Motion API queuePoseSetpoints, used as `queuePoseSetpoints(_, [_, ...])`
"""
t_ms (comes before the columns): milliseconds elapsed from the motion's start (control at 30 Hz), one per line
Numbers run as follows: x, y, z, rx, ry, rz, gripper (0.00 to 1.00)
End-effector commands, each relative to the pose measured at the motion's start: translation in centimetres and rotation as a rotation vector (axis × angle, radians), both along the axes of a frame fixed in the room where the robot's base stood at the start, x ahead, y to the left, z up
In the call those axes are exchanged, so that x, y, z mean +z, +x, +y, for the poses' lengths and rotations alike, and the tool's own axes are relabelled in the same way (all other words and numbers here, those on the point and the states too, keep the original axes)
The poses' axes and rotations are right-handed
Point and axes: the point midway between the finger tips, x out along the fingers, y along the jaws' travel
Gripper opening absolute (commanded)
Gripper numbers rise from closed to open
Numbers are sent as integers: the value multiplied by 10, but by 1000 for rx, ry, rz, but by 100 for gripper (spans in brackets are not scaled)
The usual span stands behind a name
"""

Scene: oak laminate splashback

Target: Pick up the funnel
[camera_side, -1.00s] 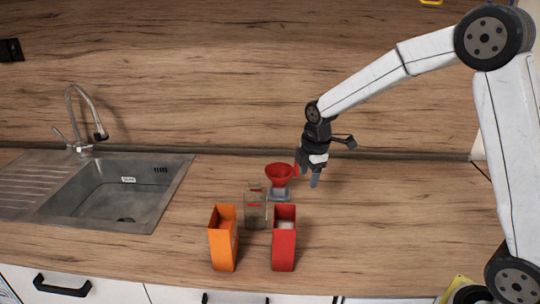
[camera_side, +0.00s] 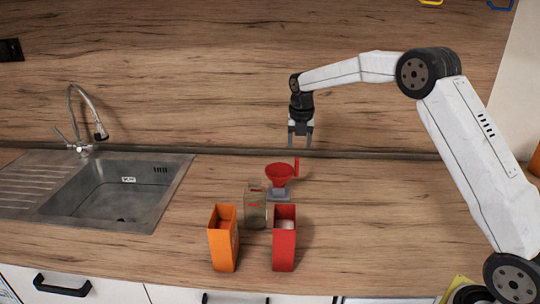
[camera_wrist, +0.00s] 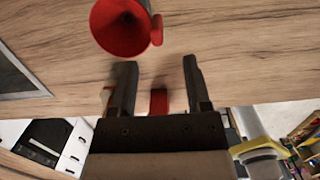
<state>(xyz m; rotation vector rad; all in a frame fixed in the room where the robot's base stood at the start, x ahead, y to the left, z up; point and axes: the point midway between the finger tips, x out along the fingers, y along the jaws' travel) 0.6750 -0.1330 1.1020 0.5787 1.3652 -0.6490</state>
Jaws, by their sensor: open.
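The red funnel (camera_side: 279,173) sits upright on a small grey base on the counter, with a red tab rising at its right side. My gripper (camera_side: 300,146) is in the air above and behind the funnel, apart from it. Its two fingers point down, open, with nothing between them. In the wrist view the funnel's round mouth (camera_wrist: 118,28) shows at the top, beyond the fingertips of my gripper (camera_wrist: 157,62). The funnel's lower part is partly hidden in the side view.
A glass jar (camera_side: 255,210) stands just in front of the funnel. An open orange box (camera_side: 223,247) and an open red box (camera_side: 284,249) stand nearer the counter's front edge. A sink (camera_side: 90,195) is at left. The counter at right is clear.

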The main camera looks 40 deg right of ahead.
Motion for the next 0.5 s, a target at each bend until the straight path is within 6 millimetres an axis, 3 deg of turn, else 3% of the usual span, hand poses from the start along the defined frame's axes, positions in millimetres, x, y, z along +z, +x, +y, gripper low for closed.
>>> queuePoseSetpoints(267, [-3,1,-2,15,-2,3,62])
queuePoseSetpoints(500, [-21,3,-3,14,-1,4,62])
